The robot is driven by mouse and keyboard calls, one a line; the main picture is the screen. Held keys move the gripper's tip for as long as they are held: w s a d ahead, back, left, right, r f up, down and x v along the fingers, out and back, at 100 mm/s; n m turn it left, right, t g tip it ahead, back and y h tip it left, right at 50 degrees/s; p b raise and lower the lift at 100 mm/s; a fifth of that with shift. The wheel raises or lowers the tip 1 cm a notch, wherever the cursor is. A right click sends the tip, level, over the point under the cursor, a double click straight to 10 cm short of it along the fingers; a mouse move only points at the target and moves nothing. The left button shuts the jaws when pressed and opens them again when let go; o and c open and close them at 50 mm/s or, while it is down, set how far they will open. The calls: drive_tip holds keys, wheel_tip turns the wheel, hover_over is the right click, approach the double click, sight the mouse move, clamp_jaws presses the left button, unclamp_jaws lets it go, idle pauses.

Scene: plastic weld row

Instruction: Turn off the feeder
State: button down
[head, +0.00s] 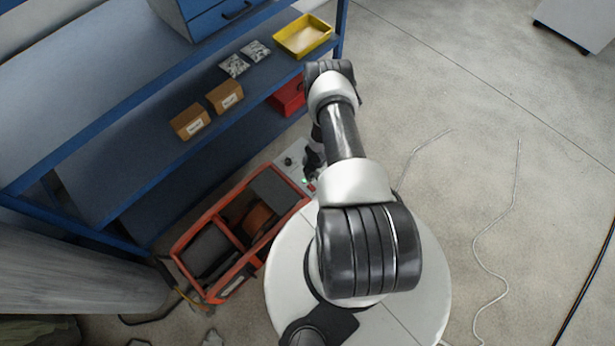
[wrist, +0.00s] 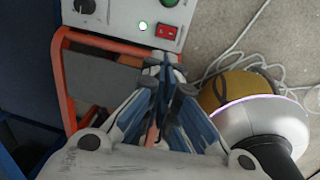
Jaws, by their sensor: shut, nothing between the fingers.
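The feeder (head: 262,246) is an orange-framed machine with a reel inside, on the floor below the shelf in the head view. Its pale control panel (wrist: 118,14) is at the top of the wrist view. The panel has a glowing green lamp (wrist: 143,26), a red rocker switch (wrist: 167,31) and a black knob (wrist: 85,6). My gripper (wrist: 172,62) is shut and empty. Its tips are just below the red switch in the wrist view; I cannot tell whether they touch the panel. In the head view my arm partly hides the gripper and panel.
A blue shelf unit (head: 150,157) stands at the left with cardboard boxes (head: 190,121), a yellow tray (head: 302,36) and a red bin (head: 288,97). A pale cable (head: 478,250) lies on the floor. Open floor is at the right.

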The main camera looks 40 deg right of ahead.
sight(312, 187)
drive_tip(key=f+b, duration=0.4)
drive_tip(key=w+f+b, duration=0.1)
drive_tip(key=f+b, duration=0.3)
drive_tip(key=f, duration=0.1)
drive_tip(key=f+b, duration=0.4)
drive_tip(key=f, duration=0.1)
drive_tip(key=shift+w+a+b, duration=0.1)
drive_tip(key=shift+w+b, duration=0.3)
drive_tip(key=shift+a+r, duration=0.1)
